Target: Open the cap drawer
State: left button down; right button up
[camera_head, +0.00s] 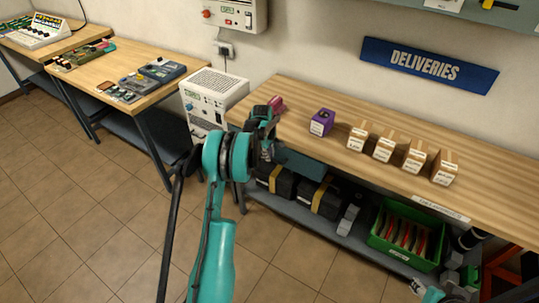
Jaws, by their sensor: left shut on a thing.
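The cap drawer, a dark blue-teal front (305,168), shows below the front edge of the wooden delivery bench. Its left part and its handle are hidden behind my left arm and gripper. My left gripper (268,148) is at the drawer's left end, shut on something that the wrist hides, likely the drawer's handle. I cannot tell how far out the drawer stands. A small teal and grey part of my right arm, with what may be the right gripper (417,288), shows at the bottom right edge, away from the drawer. Its jaws cannot be made out.
On the bench (320,92) stand a purple box (321,122) and several brown cartons (384,148). The shelf below holds black cases (318,198) and a green crate (405,237). A white cabinet (212,98) stands left of the bench. The tiled floor at left is clear.

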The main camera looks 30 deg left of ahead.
pick_arm(q)
jog(key=s+b, duration=0.1)
jog(key=s, duration=2.7)
jog(key=shift+s, duration=0.2)
jog(key=c, duration=1.6)
grip_release()
jog(key=r, duration=0.4)
jog(key=s+r, duration=0.1)
jog(key=r, duration=0.3)
jog(key=s+r, duration=0.1)
jog(key=r, duration=0.2)
jog(key=shift+s+r, duration=0.1)
jog(key=shift+r, duration=0.3)
